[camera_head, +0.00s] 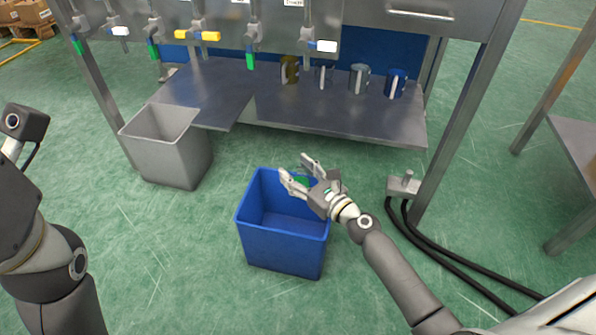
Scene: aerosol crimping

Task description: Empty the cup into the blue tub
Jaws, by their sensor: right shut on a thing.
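The blue tub (285,250) stands on the floor in the middle of the view, its open top facing up and its visible inside empty. My right gripper (299,172) is over the tub's back right rim. My left gripper is not in view; only links of my left arm show at the left edge.
Valves with coloured handles (197,35) hang above. Black hoses run from a floor fitting (404,186) at right. The floor in front of the tub is clear.

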